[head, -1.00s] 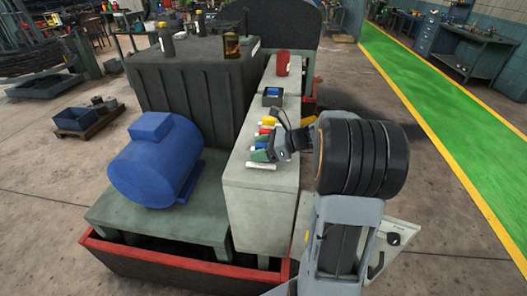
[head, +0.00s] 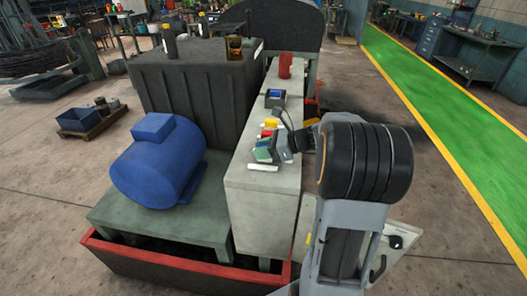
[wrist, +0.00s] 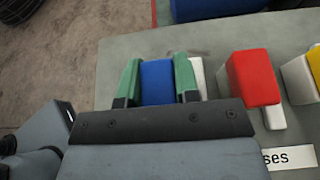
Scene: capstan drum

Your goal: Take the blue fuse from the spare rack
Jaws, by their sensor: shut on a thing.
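In the wrist view the blue fuse (wrist: 157,82) sits between the two green fingertips of my gripper (wrist: 158,80), which are shut on its sides. Its lower part is hidden by the gripper's dark front plate. A red fuse (wrist: 252,78) with a white body stands to the right, apart from the fingers. A yellow fuse (wrist: 316,70) is at the right edge. In the head view my gripper (head: 263,151) is over the near end of the grey cabinet top, and the blue fuse is hard to make out. I cannot tell whether the fuse is clear of the rack.
The grey cabinet top (head: 262,184) carries a white label (head: 263,167), a dark box with a blue face (head: 275,98) and a red cylinder (head: 285,65). A blue motor (head: 158,160) stands left. The green floor lane (head: 420,100) at right is clear.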

